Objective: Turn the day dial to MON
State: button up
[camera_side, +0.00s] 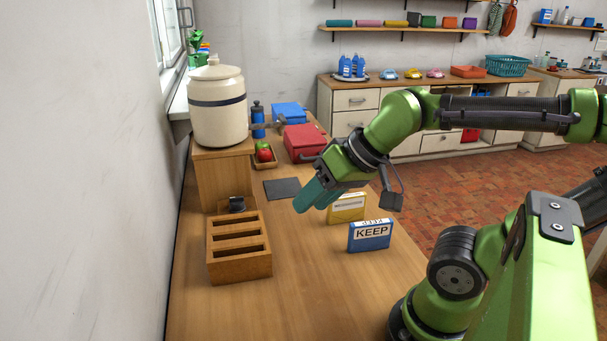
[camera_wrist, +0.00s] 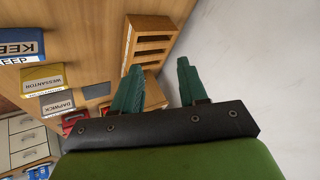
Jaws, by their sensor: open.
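No day dial or MON lettering is readable in either view. A small dark fitting (camera_side: 237,203) sits at the front of the wooden stand under the crock in the side view; I cannot tell whether it is the dial. My gripper (camera_side: 313,197) has teal fingers and hangs above the table, right of the dark mat and behind the yellow box. In the wrist view my gripper (camera_wrist: 157,67) is open, its two fingers apart with nothing between them.
A slotted wooden rack (camera_side: 238,248) stands at the left, also in the wrist view (camera_wrist: 150,42). A blue KEEP box (camera_side: 370,235) and yellow box (camera_side: 346,208) stand at right. The dark mat (camera_side: 282,188), red box (camera_side: 303,142) and crock (camera_side: 217,110) are farther back. The front table is clear.

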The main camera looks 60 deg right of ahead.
jog(key=shift+o, duration=1.3)
jog(key=shift+f, duration=0.1)
jog(key=shift+o, duration=1.1)
jog(key=shift+w+a+f+g, duration=0.1)
jog(key=shift+w+f+g, duration=0.4)
jog(key=shift+w+f, duration=0.25)
jog(key=g+h, duration=0.2)
jog(key=h, duration=0.2)
send_near(237, 199)
jog(key=shift+m, duration=0.3)
jog(key=x, duration=0.9)
jog(key=shift+w+f, duration=0.2)
jog(key=shift+f, duration=0.1)
jog(key=shift+c, duration=0.3)
jog(key=c, duration=1)
